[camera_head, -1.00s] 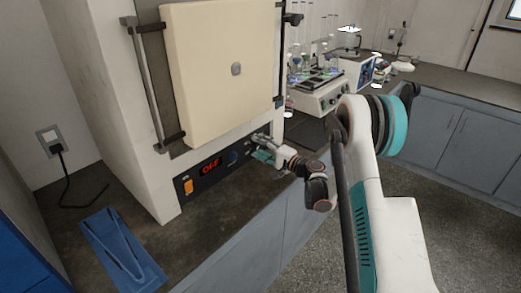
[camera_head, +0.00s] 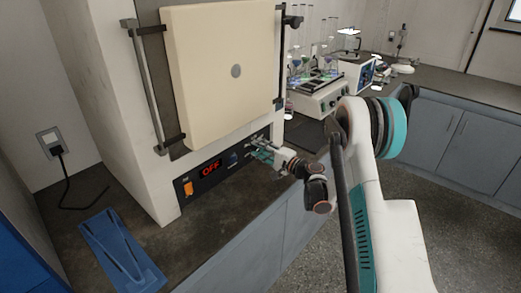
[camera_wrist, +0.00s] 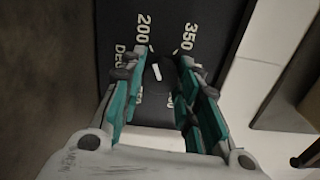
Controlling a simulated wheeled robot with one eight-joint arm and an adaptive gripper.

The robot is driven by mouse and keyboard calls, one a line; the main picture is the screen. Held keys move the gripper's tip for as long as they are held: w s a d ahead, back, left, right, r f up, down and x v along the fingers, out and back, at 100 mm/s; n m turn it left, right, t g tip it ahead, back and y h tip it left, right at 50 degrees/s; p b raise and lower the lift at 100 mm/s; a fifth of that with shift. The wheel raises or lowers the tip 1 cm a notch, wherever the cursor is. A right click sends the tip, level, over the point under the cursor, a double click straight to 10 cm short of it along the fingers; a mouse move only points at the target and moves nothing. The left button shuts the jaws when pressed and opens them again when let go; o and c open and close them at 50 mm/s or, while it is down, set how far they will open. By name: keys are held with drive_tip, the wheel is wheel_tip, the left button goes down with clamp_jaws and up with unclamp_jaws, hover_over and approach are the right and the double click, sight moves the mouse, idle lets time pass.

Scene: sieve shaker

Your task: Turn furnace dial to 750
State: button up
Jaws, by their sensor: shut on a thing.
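The furnace (camera_head: 108,110) has a black control panel (camera_head: 215,184) low on its front. The display (camera_head: 210,168) reads OFF in red. My gripper (camera_head: 256,147) is at the right part of the panel, its fingers pointing at it. In the wrist view, my gripper (camera_wrist: 157,72) is shut on the furnace dial (camera_wrist: 154,74), one teal-padded finger on each side. The dial is dark with a white mark. The printed numbers 200 and 350 show above it; other markings are partly hidden by the fingers.
An orange switch (camera_head: 188,188) and a small blue knob (camera_head: 233,157) sit on the panel left of my gripper. The cream furnace door (camera_head: 220,100) is above. A blue tray (camera_head: 112,250) lies on the dark counter at left. Glassware and lab devices stand behind at right.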

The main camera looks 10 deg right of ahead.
drive_tip(key=m, duration=0.8)
drive_tip(key=shift+m, duration=0.3)
drive_tip(key=m, duration=0.4)
drive_tip(key=shift+m, duration=0.3)
drive_tip(key=m, duration=0.3)
drive_tip(key=shift+m, duration=0.3)
drive_tip(key=m, duration=0.3)
drive_tip(key=shift+m, duration=0.3)
drive_tip(key=m, duration=0.4)
drive_tip(key=shift+m, duration=0.3)
drive_tip(key=m, duration=0.4)
drive_tip(key=shift+m, duration=2)
